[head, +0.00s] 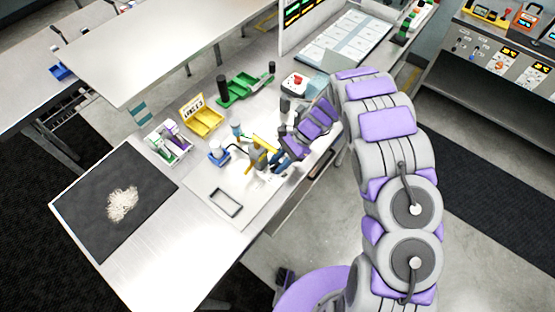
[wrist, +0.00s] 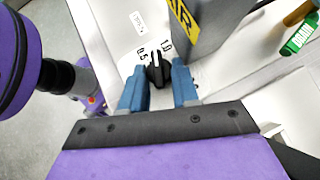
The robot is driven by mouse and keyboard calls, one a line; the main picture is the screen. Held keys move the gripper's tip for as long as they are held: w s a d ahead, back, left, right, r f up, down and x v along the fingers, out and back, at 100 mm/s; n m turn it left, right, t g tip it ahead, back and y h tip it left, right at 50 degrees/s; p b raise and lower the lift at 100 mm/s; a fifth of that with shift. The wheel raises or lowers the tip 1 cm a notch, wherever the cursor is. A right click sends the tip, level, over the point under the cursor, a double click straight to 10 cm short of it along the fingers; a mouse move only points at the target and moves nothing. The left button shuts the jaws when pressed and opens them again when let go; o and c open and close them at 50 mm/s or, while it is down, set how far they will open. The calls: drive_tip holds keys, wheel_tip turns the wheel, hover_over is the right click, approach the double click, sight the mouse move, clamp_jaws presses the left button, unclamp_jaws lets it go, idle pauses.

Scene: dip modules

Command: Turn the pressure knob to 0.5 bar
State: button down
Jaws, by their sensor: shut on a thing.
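The pressure knob (wrist: 155,73) is black with a white mark and sits on a pale panel in the wrist view. The printed labels 0.5 (wrist: 142,56) and 1.0 (wrist: 167,44) stand just beyond it, 0.5 to the left and 1.0 to the right. The white mark points up the picture, between the two labels. My gripper (wrist: 158,78) has its blue fingers on either side of the knob and is shut on it. In the head view my gripper (head: 284,150) is over the station on the bench; the knob is hidden there.
A grey block with a yellow AIR label (wrist: 184,17) rises close beyond the knob. A green DRAIN tag (wrist: 300,35) is at the right. In the head view, a yellow bin (head: 203,120), a green tray (head: 245,88) and a dark mat (head: 117,200) are on the bench.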

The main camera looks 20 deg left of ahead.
drive_tip(key=shift+w+n, duration=0.2)
drive_tip(key=shift+n, duration=0.3)
drive_tip(key=c, duration=0.8)
unclamp_jaws()
drive_tip(key=shift+d, duration=0.1)
drive_tip(key=shift+r, duration=0.15)
